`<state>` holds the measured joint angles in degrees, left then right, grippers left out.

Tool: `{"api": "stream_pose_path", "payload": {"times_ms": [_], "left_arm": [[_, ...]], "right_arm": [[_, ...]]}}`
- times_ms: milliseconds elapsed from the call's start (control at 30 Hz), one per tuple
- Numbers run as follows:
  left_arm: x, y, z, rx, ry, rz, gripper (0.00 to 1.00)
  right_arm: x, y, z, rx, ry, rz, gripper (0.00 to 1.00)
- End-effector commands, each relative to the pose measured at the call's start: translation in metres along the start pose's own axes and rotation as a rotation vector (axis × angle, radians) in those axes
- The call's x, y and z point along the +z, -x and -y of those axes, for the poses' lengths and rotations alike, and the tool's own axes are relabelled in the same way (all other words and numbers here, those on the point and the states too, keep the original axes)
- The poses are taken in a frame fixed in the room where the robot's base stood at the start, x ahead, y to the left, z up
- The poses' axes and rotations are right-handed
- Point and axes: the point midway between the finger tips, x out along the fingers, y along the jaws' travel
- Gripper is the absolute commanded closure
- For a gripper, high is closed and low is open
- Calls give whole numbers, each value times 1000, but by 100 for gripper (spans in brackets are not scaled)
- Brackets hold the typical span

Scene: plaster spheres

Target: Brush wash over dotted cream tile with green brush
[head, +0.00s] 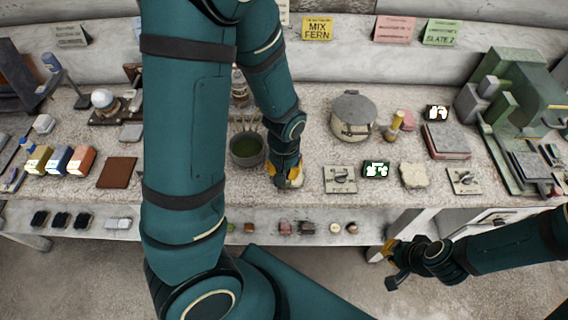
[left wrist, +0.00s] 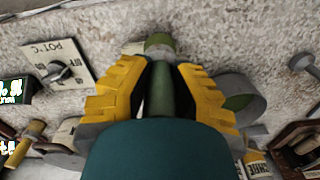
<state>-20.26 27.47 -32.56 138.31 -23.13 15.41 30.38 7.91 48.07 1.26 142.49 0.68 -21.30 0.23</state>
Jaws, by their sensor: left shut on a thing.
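My left gripper (head: 288,182) is low over the bench, right of the pot of green wash (head: 247,149). In the left wrist view its yellow fingers (left wrist: 160,85) are shut on the green brush (left wrist: 172,88). The brush's far end is close to the speckled bench top; I cannot tell whether it touches. The pot also shows right of the fingers in that view (left wrist: 240,95). A cream, wavy-edged piece (head: 413,175) lies right of the gripper; I cannot make out dots on it. My right gripper (head: 396,266) hangs in front of the bench, its opening unclear.
A knob panel (head: 340,179) and a small green display (head: 375,169) stand right of my left gripper. A lidded grey pot (head: 353,115) is behind them. A brown tile (head: 117,172) and coloured blocks (head: 80,160) lie at left. Green machinery (head: 515,110) fills the right end.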

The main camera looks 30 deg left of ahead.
Motion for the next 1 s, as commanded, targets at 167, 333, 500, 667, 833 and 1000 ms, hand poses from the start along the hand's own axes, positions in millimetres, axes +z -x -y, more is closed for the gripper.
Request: {"api": "stream_pose_path", "payload": {"times_ms": [167,333,500,667,833,1000], "left_arm": [[-1,0,1,-1,2,1,100],[-11,0,4,0,5,0,100],[-17,1,5,0,3,0,100],[-23,0,6,0,3,0,100],[-32,0,9,-1,3,0,100],[-35,0,9,0,2,0,100]], "right_arm": [[0,0,0,0,0,0,100],[0,0,0,0,0,0,100],[0,0,0,0,0,0,100],[0,-1,0,0,0,0,100],[0,-2,-1,0,0,0,100],[0,-2,-1,0,0,0,100]]}}
